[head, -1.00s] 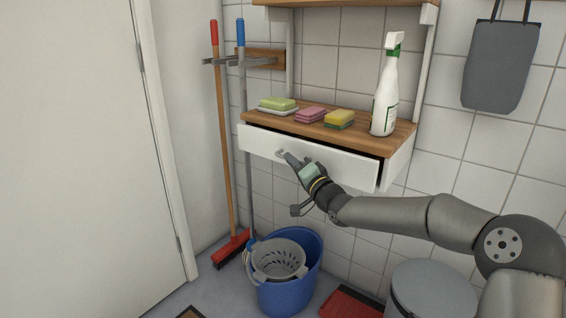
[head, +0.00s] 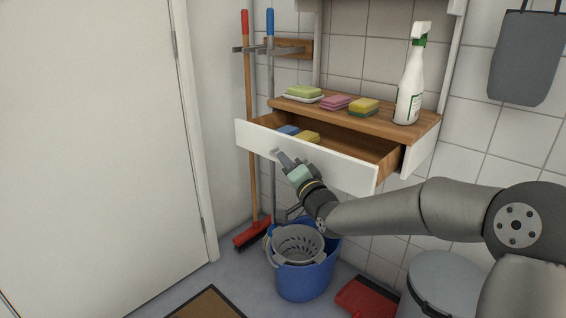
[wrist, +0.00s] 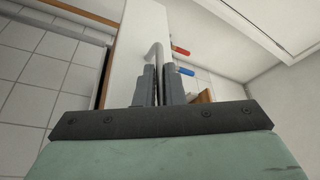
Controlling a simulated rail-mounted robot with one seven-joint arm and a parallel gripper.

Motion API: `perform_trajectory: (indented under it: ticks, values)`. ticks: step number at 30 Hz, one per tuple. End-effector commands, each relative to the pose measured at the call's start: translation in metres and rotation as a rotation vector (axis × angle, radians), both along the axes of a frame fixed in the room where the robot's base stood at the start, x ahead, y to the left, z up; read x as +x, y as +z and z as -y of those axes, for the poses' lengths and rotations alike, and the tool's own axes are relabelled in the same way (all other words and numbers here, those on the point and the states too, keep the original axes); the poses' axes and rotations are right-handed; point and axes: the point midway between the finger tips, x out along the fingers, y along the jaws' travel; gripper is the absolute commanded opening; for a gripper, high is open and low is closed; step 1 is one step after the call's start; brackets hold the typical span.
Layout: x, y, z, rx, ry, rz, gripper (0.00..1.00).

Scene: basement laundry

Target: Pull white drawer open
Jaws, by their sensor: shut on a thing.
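The white drawer (head: 328,166) sits under the wooden shelf and stands partly open in the head view. Its white front also shows in the wrist view (wrist: 125,62). A blue item (head: 288,130) and a yellow item (head: 308,137) lie inside at the left. My gripper (head: 279,156) is at the left part of the drawer front. In the wrist view my gripper (wrist: 158,88) is shut on the curved metal handle (wrist: 155,52) of the drawer. The handle's lower part is hidden between the fingers.
On the shelf top (head: 385,128) stand a spray bottle (head: 409,85), a green soap on a dish, and pink and yellow sponges. A blue bucket (head: 305,280), a red broom and a grey bin (head: 443,280) are below. A white door (head: 95,150) is at left.

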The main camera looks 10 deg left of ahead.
Motion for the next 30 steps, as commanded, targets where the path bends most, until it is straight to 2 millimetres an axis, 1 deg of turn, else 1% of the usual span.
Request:
perform_trajectory:
  ticks: [5,6,7,8,16,20,23,30]
  values:
    - [0.0,-0.001,0.0,-0.001,0.0,-0.002,0.0]
    - [0.0,-0.001,0.0,-0.001,0.0,-0.002,0.17]
    - [0.0,-0.001,0.0,-0.001,0.0,-0.002,0.26]
    - [0.0,-0.001,0.0,-0.001,0.0,-0.002,0.31]
    - [0.0,0.0,0.0,0.0,0.001,-0.002,0.31]
    - [-0.006,-0.001,0.005,-0.001,0.0,-0.002,0.31]
    - [-0.017,-0.003,0.015,-0.002,-0.001,-0.002,0.31]
    - [-0.061,-0.014,0.051,-0.003,-0.003,-0.004,0.31]
